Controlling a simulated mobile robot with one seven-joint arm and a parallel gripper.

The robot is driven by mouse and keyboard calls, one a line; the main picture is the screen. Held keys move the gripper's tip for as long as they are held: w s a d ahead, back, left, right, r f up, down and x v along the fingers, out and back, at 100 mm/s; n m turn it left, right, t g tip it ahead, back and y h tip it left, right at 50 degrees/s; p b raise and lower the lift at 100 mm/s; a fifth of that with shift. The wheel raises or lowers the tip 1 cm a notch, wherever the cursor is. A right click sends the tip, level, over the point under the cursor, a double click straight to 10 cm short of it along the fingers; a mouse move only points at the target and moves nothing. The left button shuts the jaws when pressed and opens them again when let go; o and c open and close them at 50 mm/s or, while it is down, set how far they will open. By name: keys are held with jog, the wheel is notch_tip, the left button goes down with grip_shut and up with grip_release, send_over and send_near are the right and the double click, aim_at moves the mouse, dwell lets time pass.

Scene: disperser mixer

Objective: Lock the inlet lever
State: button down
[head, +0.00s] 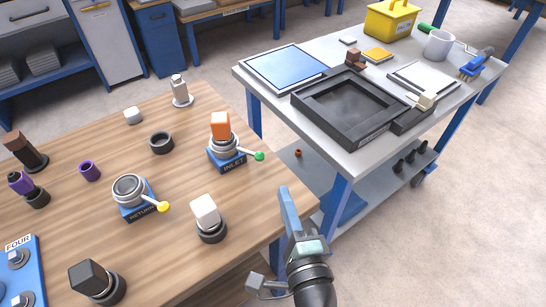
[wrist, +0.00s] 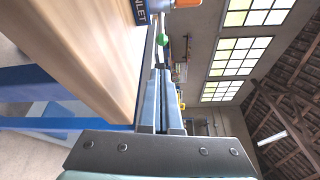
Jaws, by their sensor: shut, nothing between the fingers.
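The inlet fitting (head: 223,148) stands on the wooden table near its right edge, on a blue base labelled INLET, with an orange block on top. Its lever (head: 246,155) sticks out to the right and ends in a green knob (head: 259,156). The green knob also shows in the wrist view (wrist: 163,40), beyond the fingertips. My gripper (head: 286,192) is shut and empty, off the table's right edge, in front of the lever and apart from it in the head view. In the wrist view my gripper's fingers (wrist: 160,75) lie together and point toward the knob.
The return fitting (head: 130,190) with a yellow-knobbed lever stands left of the inlet. A white-topped fitting (head: 207,218) stands nearer the front edge. A grey cart (head: 350,160) with a black tray stands beyond the gap at the right.

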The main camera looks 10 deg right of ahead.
aim_at(250, 153)
jog(key=shift+w, duration=0.1)
jog(key=w, duration=0.3)
jog(key=w+a, duration=0.1)
jog(key=w, duration=0.5)
jog(key=shift+w+a+f+p, duration=0.15)
jog(key=shift+w+f+p, duration=0.15)
jog(key=shift+w, duration=0.1)
